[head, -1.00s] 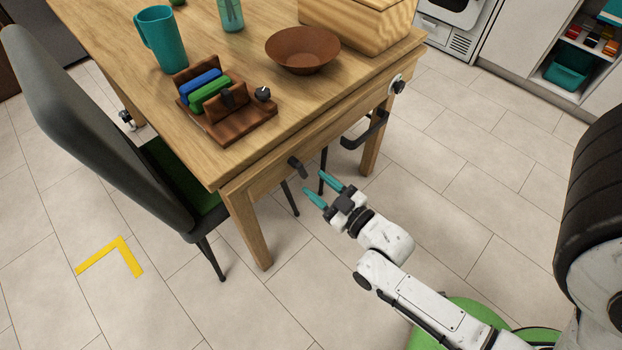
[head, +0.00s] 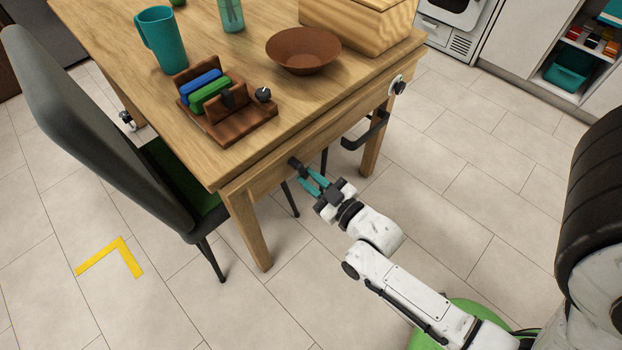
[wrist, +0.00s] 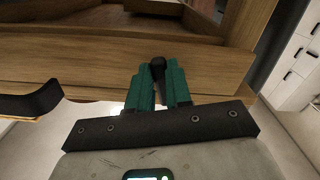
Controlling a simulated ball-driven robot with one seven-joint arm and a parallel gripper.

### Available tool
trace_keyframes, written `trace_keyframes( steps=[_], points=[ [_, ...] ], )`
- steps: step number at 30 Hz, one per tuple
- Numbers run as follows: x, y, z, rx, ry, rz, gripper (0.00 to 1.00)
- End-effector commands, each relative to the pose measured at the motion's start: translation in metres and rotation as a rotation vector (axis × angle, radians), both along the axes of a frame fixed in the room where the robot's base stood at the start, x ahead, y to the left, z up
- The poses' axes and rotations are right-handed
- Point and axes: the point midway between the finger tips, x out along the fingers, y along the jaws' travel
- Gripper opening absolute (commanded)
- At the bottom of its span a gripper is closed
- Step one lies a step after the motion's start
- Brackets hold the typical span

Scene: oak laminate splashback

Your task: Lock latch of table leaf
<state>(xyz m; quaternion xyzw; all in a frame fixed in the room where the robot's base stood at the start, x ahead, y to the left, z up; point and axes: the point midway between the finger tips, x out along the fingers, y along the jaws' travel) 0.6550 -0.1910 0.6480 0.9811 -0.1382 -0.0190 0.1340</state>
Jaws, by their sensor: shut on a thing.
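The wooden table (head: 170,122) has a dark latch lever (head: 294,162) on its front edge, toward the left corner. In the wrist view the latch lever (wrist: 158,68) stands between my two teal fingers. My gripper (head: 308,180) is shut on the lever, reaching the table edge from the front right. In the wrist view my gripper (wrist: 160,85) covers the lower part of the lever. Whether the latch is locked cannot be told.
A dark knob (head: 399,87) is near the right corner. A chair (head: 90,130) stands at left.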

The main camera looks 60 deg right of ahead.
Motion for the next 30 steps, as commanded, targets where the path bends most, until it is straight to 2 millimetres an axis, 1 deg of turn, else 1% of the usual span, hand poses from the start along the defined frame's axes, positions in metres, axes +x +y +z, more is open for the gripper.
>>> trace_keyframes(
  steps=[1, 2, 8, 18, 27, 28, 30],
  points=[
    [0.000, 0.000, 0.000, 0.000, 0.000, 0.000, 0.03],
    [0.000, 0.000, 0.000, 0.000, 0.000, 0.000, 0.00],
    [0.000, 0.001, 0.000, 0.009, -0.002, 0.000, 0.00],
    [0.003, 0.010, 0.000, 0.258, -0.073, 0.000, 0.00],
    [0.003, 0.011, -0.001, 0.278, -0.081, 0.000, 0.00],
    [0.003, 0.011, -0.001, 0.278, -0.081, 0.000, 0.20],
    [0.003, 0.011, -0.001, 0.278, -0.081, 0.000, 0.27]
  ],
)
